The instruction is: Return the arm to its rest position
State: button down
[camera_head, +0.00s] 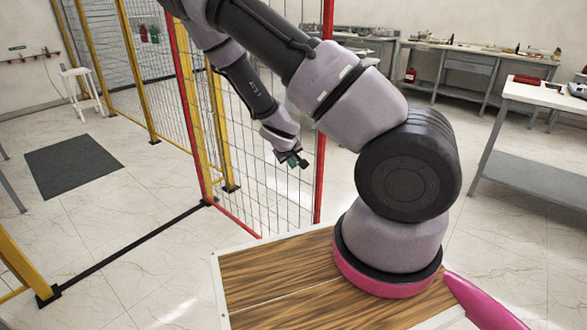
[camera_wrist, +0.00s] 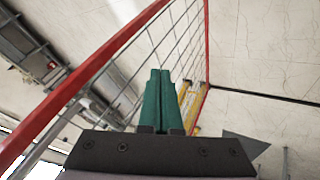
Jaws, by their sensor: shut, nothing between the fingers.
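My gripper (camera_head: 293,160) hangs at the end of my arm in front of the red-framed mesh panel in the head view. In the wrist view its two green fingers (camera_wrist: 158,98) lie side by side, shut with nothing between them. My arm rises from its pink-ringed base on the wooden top and bends over to the upper left, with the forearm pointing down.
A mesh fence panel with a red frame (camera_head: 325,110) stands close behind my gripper; it also shows in the wrist view (camera_wrist: 100,72). Yellow fence posts (camera_head: 136,70) stand at left. A dark mat (camera_head: 72,165) lies on open floor. Workbenches (camera_head: 470,62) line the back right.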

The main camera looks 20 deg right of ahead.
jog(key=shift+v, duration=1.75)
jog(key=s+a+r+m+g+y, duration=0.1)
jog(key=s+r+m+y, duration=0.2)
jog(key=r, duration=0.9)
jog(key=s+a+r+m+y, duration=0.2)
jog(key=s+r+m, duration=0.15)
jog(key=r, duration=0.85)
jog(key=s+r+t+y, duration=0.1)
jog(key=s+r+t, duration=0.1)
jog(key=s+r, duration=1.2)
jog(key=shift+s+a+r, duration=0.15)
jog(key=shift+s+r, duration=0.15)
jog(key=shift+r, duration=0.05)
